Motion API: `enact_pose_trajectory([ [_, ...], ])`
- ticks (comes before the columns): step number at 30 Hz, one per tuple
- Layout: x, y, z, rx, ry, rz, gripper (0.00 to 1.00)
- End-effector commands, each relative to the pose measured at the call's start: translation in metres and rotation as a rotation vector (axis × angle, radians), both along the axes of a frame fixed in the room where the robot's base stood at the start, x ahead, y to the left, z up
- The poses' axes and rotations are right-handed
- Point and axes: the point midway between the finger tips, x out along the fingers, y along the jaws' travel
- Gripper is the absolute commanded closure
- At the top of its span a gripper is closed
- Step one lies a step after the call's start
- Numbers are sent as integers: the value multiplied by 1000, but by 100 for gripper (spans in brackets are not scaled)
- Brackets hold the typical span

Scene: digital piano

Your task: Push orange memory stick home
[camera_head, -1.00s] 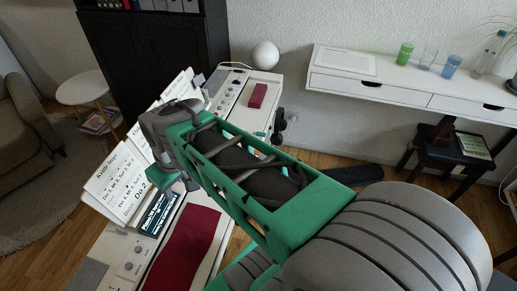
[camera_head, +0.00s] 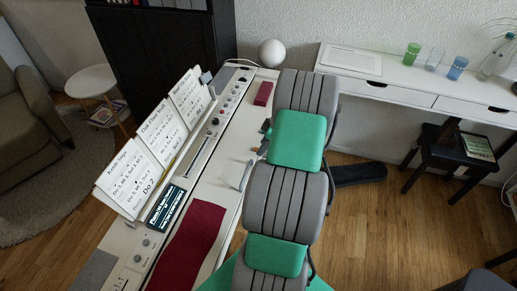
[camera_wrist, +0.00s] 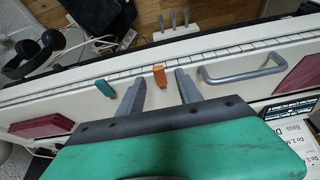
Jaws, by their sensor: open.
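In the head view my arm covers most of this area, and I cannot make out the orange stick clearly there.
A grey bar handle (camera_wrist: 245,70) lies right of my fingers; it also shows in the head view (camera_head: 246,175). Dark red cloths (camera_head: 192,240) lie on the piano. Song sheets (camera_head: 150,150) stand along its back. Headphones (camera_wrist: 35,50) are at the wrist view's left.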

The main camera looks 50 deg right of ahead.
Motion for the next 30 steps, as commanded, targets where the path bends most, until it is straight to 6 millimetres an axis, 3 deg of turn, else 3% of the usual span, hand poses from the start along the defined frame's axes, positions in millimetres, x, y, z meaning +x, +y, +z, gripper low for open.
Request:
enact_pose_trajectory([
  [9,4,2,-10,-2,0,-2,59],
  [24,4,2,-10,-2,0,-2,100],
  [30,4,2,-10,-3,0,-2,100],
])
